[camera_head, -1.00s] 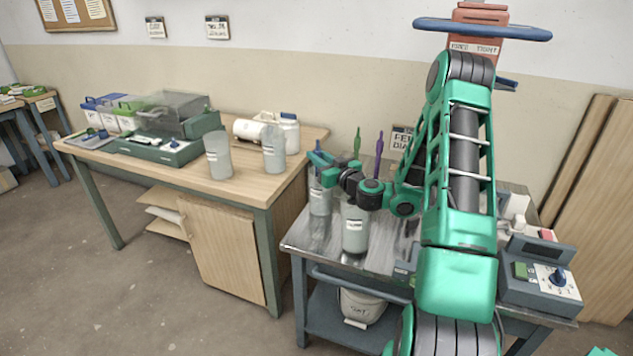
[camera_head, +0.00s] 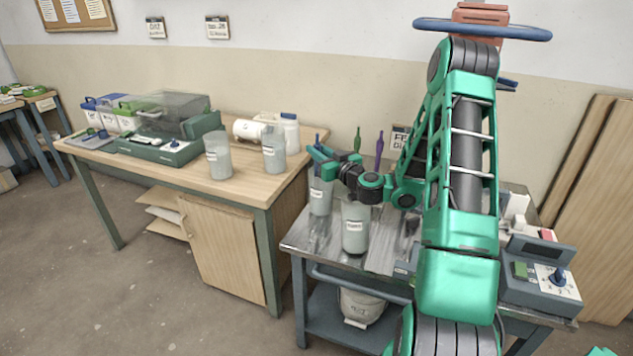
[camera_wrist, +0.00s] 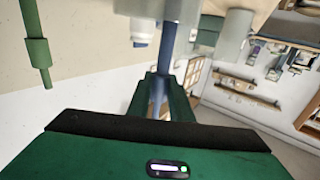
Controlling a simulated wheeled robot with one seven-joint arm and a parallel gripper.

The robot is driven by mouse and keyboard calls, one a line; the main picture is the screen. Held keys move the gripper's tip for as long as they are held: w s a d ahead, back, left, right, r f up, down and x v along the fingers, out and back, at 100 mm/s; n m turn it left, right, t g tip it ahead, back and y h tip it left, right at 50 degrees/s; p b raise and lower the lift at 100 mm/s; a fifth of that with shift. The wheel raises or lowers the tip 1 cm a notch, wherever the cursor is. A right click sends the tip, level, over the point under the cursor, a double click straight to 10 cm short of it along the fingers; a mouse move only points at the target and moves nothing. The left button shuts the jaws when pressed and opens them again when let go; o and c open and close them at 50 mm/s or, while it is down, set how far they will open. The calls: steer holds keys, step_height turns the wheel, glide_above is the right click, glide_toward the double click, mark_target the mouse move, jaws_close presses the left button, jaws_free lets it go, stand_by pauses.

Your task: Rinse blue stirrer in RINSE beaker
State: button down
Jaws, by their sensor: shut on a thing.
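My gripper (camera_head: 320,156) is shut on the blue stirrer (camera_head: 317,139), whose top sticks up above the fingers. In the wrist view the blue shaft (camera_wrist: 167,50) runs between my fingers (camera_wrist: 162,92). My gripper is above a grey labelled beaker (camera_head: 320,200) at the back left of the metal-topped cart. A second labelled beaker (camera_head: 355,230) stands in front and to the right of it. I cannot read which label says RINSE. The stirrer's lower end is hidden in the head view, so I cannot tell whether it is inside the beaker.
A green stirrer (camera_head: 357,140) and a purple stirrer (camera_head: 379,145) stand upright behind my wrist; the green one also shows in the wrist view (camera_wrist: 36,50). Two more beakers (camera_head: 218,160) (camera_head: 274,152) stand on the wooden table. A switch box (camera_head: 545,280) sits at the cart's right.

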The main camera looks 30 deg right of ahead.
steer(key=shift+f, duration=0.1)
steer(key=shift+d+f, duration=0.1)
steer(key=shift+f, duration=1.15)
steer(key=shift+r, duration=0.1)
steer(key=shift+r, duration=1.25)
steer(key=shift+f, duration=1.35)
steer(key=shift+r, duration=1.4)
steer(key=shift+f, duration=0.15)
